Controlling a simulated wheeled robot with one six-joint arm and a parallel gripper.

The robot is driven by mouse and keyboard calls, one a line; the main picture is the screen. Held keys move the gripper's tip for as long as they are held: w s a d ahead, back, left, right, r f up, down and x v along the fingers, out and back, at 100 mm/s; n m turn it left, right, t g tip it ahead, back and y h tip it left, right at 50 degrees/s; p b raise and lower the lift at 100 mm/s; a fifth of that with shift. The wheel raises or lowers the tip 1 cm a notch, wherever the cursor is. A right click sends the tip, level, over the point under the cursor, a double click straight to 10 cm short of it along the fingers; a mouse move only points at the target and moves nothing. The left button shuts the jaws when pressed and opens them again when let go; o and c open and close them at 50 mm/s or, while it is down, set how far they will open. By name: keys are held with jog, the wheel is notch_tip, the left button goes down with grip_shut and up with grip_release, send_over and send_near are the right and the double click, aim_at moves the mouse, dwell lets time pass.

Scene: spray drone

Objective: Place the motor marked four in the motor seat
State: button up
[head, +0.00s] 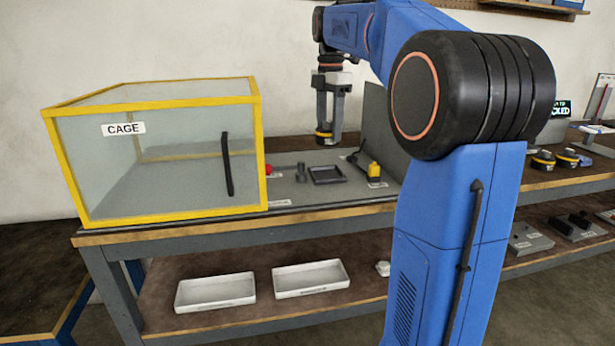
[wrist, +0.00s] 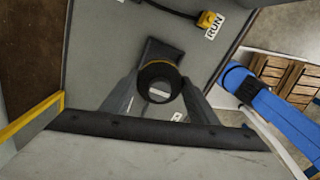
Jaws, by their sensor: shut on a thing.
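My gripper (head: 325,134) is shut on a short round motor (head: 323,138), black with a yellow band, and holds it in the air above the grey bench plate. The wrist view shows the motor (wrist: 160,78) from above between my two fingers, with a pale label inside its dark ring; I cannot read a number on it. A dark square tray-like fixture (head: 327,175) lies on the plate below my gripper, and partly shows behind the motor in the wrist view (wrist: 163,50). A dark upright post (head: 301,173) stands left of it. I cannot tell which is the motor seat.
A yellow-framed clear cage (head: 150,150) stands left, close to a red knob (head: 268,170). A yellow switch box (head: 374,170), labelled RUN in the wrist view, sits right of the fixture. More yellow-banded motors (head: 543,160) lie farther right. White trays (head: 310,278) sit on the lower shelf.

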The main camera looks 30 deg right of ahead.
aim_at(328, 142)
notch_tip(328, 142, down, 5)
jog(key=shift+a+r, duration=0.1)
jog(key=shift+r, duration=0.05)
jog(key=shift+f, duration=2.55)
jog(key=shift+f, duration=0.1)
jog(key=o, duration=1.5)
notch_tip(328, 142, up, 12)
jog(key=shift+r, duration=0.1)
